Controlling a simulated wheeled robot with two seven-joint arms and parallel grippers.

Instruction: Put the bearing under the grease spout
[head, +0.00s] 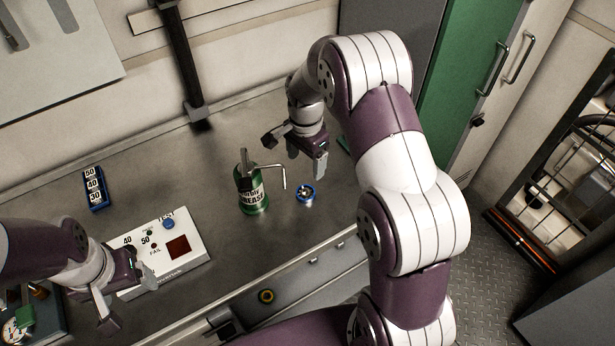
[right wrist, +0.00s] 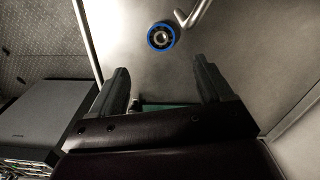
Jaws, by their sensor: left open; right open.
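The bearing (head: 306,193), a ring with a blue rim, lies flat on the grey bench. In the right wrist view the bearing (right wrist: 161,36) is beyond the fingertips, close to the tip of the spout (right wrist: 193,14). The green grease can (head: 253,190) stands left of it, its bent metal spout (head: 284,172) reaching right and ending near the bearing. Whether the bearing is directly under the tip I cannot tell. My right gripper (head: 293,154) is open and empty, above the bench behind the bearing. My left gripper (head: 128,297) is open near the white test box, holding nothing visible.
The white test box (head: 185,257) with a blue button and dark display sits at the front left. A blue numbered block (head: 95,189) lies behind it. A dark post (head: 182,60) stands at the back. The bench between block and can is clear.

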